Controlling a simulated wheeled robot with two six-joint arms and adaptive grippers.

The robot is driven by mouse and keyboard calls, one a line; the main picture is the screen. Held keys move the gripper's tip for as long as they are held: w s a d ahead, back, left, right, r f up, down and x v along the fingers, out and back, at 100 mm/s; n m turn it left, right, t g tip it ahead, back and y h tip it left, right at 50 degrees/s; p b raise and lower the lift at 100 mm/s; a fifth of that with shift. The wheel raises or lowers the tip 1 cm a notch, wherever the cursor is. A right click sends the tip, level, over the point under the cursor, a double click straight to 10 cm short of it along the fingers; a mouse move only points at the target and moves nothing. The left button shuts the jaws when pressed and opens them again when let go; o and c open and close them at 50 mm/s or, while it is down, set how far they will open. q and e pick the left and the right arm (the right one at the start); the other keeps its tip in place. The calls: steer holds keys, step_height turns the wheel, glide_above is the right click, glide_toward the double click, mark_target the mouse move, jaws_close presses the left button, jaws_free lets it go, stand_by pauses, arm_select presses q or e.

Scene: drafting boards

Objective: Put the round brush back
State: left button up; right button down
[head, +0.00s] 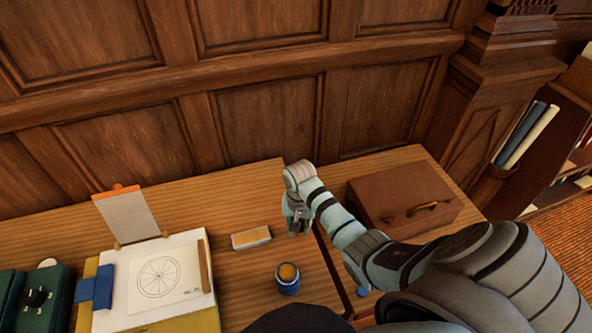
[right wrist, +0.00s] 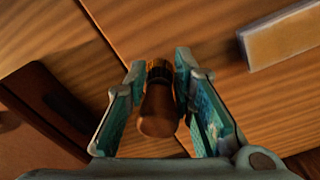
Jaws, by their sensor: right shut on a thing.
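My right gripper (head: 298,222) is at the back of the desk, left of a brown case, pointing down. In the right wrist view my right gripper (right wrist: 160,68) is shut on the round brush (right wrist: 160,112), which has a rounded brown handle end and a ribbed brass-and-dark band beyond it. Its far end is hidden, and I cannot tell whether it touches the desk. In the head view the brush is mostly hidden by the gripper. A small blue pot (head: 288,288) with an orange-brown inside stands in front of the gripper. My left gripper is not in view.
A pale block (head: 251,238) lies left of the gripper; it also shows in the right wrist view (right wrist: 285,38). The brown case (head: 405,196) stands right. A drawing sheet (head: 155,280) lies on a board at left, beside a dark green box (head: 38,300). A panelled wall (head: 265,105) closes the back.

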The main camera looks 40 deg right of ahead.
steer(key=shift+a+f, duration=0.1)
steer(key=shift+f, duration=0.4)
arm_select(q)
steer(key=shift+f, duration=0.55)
arm_select(e)
steer(key=shift+f, duration=0.1)
steer(key=c, duration=1.3)
jaws_free()
steer(key=shift+c, duration=0.2)
arm_select(q)
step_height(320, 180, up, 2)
steer(key=p, duration=0.2)
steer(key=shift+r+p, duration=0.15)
steer(key=shift+p, duration=0.25)
arm_select(e)
step_height(320, 180, up, 12)
